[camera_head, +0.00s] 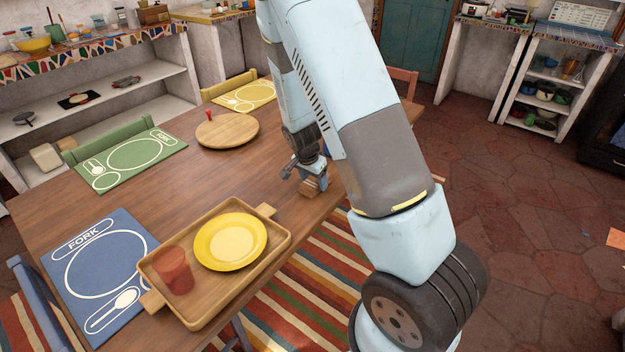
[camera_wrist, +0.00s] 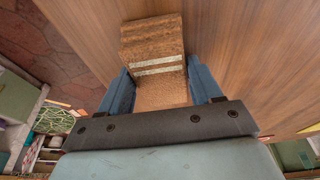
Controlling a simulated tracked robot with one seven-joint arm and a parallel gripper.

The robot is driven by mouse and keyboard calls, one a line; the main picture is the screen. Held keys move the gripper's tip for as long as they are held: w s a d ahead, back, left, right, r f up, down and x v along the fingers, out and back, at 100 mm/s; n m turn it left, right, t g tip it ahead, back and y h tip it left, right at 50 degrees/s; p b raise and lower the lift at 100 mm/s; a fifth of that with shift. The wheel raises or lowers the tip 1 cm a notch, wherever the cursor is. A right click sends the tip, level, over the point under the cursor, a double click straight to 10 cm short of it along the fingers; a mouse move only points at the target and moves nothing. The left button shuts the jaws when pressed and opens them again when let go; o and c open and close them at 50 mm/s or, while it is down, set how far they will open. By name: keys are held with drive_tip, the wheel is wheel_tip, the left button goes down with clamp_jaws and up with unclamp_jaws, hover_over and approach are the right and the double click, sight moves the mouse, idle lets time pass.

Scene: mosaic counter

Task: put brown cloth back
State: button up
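The brown cloth (camera_wrist: 153,38) is a folded, textured block with pale stripes. In the wrist view it lies between the two blue fingers of my gripper (camera_wrist: 162,85), which meet its sides. In the head view my gripper (camera_head: 312,178) points down at the right edge of the wooden table, with the cloth (camera_head: 313,189) beneath it. I cannot tell whether the cloth touches the tabletop or hangs just above it.
A wooden tray (camera_head: 210,300) with a yellow plate (camera_head: 230,241) and a red cup (camera_head: 174,270) stands at the table's front. A round board (camera_head: 227,129) lies farther back. Blue (camera_head: 70,241), green (camera_head: 106,178) and yellow (camera_head: 232,103) placemats lie along the table. The table's middle is clear.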

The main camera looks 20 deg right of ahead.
drive_tip(key=o, duration=0.3)
drive_tip(key=v, duration=1.2)
drive_tip(key=s+d+r+n+t+y, duration=0.1)
drive_tip(key=s+r+n, duration=0.2)
drive_tip(key=s+r, duration=0.5)
drive_tip(key=s+d+r+n+t+y, duration=0.1)
drive_tip(key=s+d+r+n+y, duration=0.2)
drive_tip(key=r, duration=0.8)
drive_tip(key=s+r+n, duration=0.1)
drive_tip(key=s+r, duration=0.1)
drive_tip(key=s, duration=0.3)
drive_tip(key=s+a+r+n+t+h, duration=0.1)
drive_tip(key=s+r+n, duration=0.1)
drive_tip(key=s, duration=0.3)
drive_tip(key=s+r+n, duration=0.1)
drive_tip(key=s+r, duration=0.3)
drive_tip(key=s, duration=0.1)
drive_tip(key=shift+a+n+t+h, duration=0.25)
drive_tip(key=shift+n+t+h, duration=0.05)
drive_tip(key=shift+n+t, duration=0.1)
drive_tip(key=shift+c, duration=0.2)
